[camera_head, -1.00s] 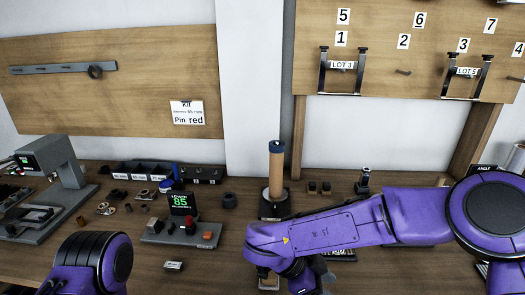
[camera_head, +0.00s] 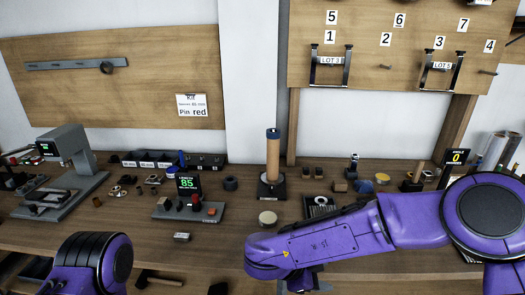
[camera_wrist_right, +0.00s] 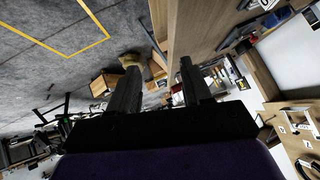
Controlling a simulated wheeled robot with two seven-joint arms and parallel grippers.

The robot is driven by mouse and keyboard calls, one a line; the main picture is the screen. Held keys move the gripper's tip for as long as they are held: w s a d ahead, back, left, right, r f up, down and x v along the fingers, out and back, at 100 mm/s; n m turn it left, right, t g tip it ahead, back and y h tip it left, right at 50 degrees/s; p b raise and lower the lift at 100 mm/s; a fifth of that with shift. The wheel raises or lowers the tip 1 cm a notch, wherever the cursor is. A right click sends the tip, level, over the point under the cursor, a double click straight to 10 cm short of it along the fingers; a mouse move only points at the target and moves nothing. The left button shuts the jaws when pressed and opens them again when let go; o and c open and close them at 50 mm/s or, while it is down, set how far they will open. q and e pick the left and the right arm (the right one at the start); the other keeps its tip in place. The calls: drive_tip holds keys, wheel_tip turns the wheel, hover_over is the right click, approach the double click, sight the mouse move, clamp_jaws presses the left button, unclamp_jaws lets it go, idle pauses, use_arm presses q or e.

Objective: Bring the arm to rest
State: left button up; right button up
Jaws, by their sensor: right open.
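My right arm (camera_head: 330,240) is purple and reaches in from the right across the front of the workbench in the head view. Its gripper hangs below the forearm's end and is mostly hidden there. In the right wrist view the right gripper (camera_wrist_right: 158,80) has its two dark fingers apart, with nothing between them. The grey floor and the side of a wooden surface show beyond the fingers. Part of my left arm (camera_head: 90,262) shows at the lower left; its gripper is out of view.
The wooden workbench (camera_head: 120,235) carries a wooden cylinder on a dark base (camera_head: 273,160), a display reading 85 (camera_head: 189,184), a grey press-like device (camera_head: 72,150) and small parts. A board with numbered hooks (camera_head: 400,75) stands behind. The bench's front strip is mostly bare.

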drive_tip(key=s+d+f+n+t+y, duration=0.2)
drive_tip(key=s+d+f+n+t, duration=0.15)
drive_tip(key=f, duration=0.55)
drive_tip(key=s+d+f+n+t+y, duration=0.25)
drive_tip(key=d+f+n, duration=0.2)
drive_tip(key=f, duration=0.45)
drive_tip(key=s+d+f+n+g, duration=0.2)
drive_tip(key=s+d+f+g, duration=0.1)
drive_tip(key=s, duration=0.7)
drive_tip(key=s+d+f+n+g, duration=0.2)
drive_tip(key=s+d+f, duration=0.2)
drive_tip(key=s, duration=0.6)
drive_tip(key=shift+s+d+f+g+y, duration=0.15)
drive_tip(key=shift+d+f+g+y, duration=0.25)
drive_tip(key=shift+d, duration=0.45)
